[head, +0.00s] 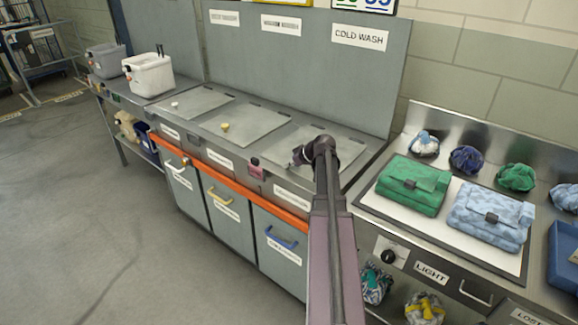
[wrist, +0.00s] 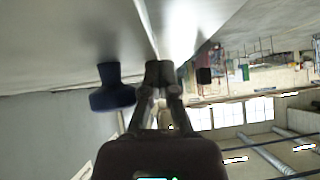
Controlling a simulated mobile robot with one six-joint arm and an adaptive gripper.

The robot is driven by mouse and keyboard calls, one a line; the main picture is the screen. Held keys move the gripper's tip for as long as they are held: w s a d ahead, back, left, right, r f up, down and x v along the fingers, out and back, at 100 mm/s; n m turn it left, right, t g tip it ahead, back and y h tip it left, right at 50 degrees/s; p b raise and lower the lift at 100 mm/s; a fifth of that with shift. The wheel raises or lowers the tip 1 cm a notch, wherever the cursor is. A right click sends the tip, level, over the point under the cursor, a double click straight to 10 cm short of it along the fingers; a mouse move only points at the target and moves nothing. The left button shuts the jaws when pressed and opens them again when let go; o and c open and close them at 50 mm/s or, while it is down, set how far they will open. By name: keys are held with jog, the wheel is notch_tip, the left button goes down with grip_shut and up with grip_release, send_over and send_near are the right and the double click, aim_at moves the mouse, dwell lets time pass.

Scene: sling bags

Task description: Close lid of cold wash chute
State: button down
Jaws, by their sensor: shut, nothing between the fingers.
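The cold wash chute is the right one of three, below the COLD WASH sign (head: 360,37). Its grey lid (head: 290,143) looks flat or nearly flat on the counter; my arm covers part of it, and I cannot tell if it is fully down. My gripper (head: 298,156) is low over the lid's front left part. In the wrist view my gripper (wrist: 160,72) is shut and empty, its tips close to a pale metal surface. A blue knob (wrist: 110,92) stands beside the fingers there, apart from them.
The other two chute lids, with a white knob (head: 174,104) and a yellow knob (head: 224,127), lie flat to the left. A green bag (head: 412,185) and a light blue bag (head: 490,217) lie on the right counter. An orange rail (head: 232,175) runs along the front.

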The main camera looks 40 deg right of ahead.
jog(key=shift+s+a, duration=0.15)
jog(key=shift+s, duration=0.05)
jog(key=shift+w+r+p, duration=0.1)
jog(key=shift+r+p, duration=0.25)
jog(key=shift+p, duration=0.35)
notch_tip(320, 180, up, 3)
jog(key=p, duration=0.2)
jog(key=shift+w+p, duration=0.1)
jog(key=shift+p, duration=0.3)
jog(key=p+v, duration=0.7)
jog(key=v, duration=0.3)
jog(key=shift+a+r, duration=0.15)
jog(key=shift+r, duration=0.05)
jog(key=a+f+m+g, duration=0.1)
jog(key=a+f+g, duration=0.25)
jog(key=a, duration=1.35)
jog(key=a+f+g, duration=0.2)
jog(key=a+g, duration=0.2)
jog(key=a, duration=1.2)
jog(key=s+a+g+h, duration=0.1)
jog(key=s+a, duration=0.4)
jog(key=a, duration=0.5)
jog(key=shift+s+a+m+h, duration=0.2)
jog(key=shift+a+m+h, duration=0.15)
jog(key=shift+h, duration=0.45)
